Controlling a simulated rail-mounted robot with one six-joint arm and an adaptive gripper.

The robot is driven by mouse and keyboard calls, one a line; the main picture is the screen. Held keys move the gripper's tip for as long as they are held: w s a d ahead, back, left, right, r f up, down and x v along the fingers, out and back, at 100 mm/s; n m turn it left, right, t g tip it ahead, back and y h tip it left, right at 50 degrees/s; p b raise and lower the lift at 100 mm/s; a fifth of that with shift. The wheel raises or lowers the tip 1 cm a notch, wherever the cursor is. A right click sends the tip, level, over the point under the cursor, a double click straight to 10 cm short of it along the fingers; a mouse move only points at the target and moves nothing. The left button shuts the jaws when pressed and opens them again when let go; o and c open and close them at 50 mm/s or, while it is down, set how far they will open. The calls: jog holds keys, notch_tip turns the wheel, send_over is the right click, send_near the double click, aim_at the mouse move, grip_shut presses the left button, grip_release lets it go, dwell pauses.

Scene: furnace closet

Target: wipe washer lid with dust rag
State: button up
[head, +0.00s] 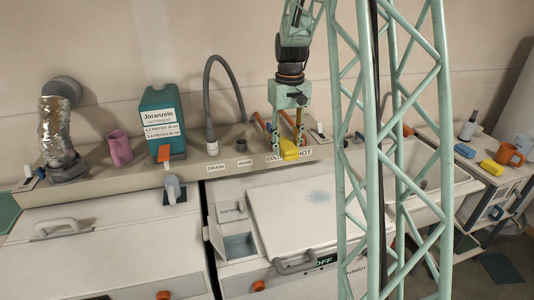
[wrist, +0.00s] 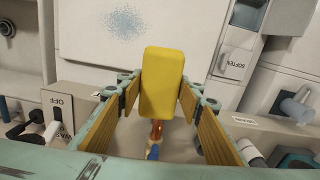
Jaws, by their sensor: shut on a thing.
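My gripper (head: 288,150) is shut on a yellow block (head: 289,148) that looks like a sponge; no cloth-like rag can be made out. In the wrist view the block (wrist: 163,82) sits between the two wood-coloured fingers of my gripper (wrist: 162,100). The gripper points down over the back ledge, behind the washer lid. The white washer lid (head: 290,222) is closed, with a blue speckled dust patch (head: 320,197) near its upper right. The patch also shows at the top of the wrist view (wrist: 124,22). The block is apart from the patch.
A teal detergent jug (head: 160,112), a pink cup (head: 119,148) and a grey drain hose (head: 212,110) stand on the ledge (head: 235,163) to the left. Hot and cold valves flank my gripper. Another yellow block (head: 491,167) and an orange mug (head: 508,154) are at right.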

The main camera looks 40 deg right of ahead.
jog(key=s+d+r+m+b, duration=0.2)
jog(key=s+d+m, duration=0.2)
jog(key=s+d, duration=0.4)
jog(key=d, duration=0.4)
jog(key=shift+d+m, duration=0.35)
jog(key=shift+m, duration=0.05)
jog(key=shift+s+d, duration=0.15)
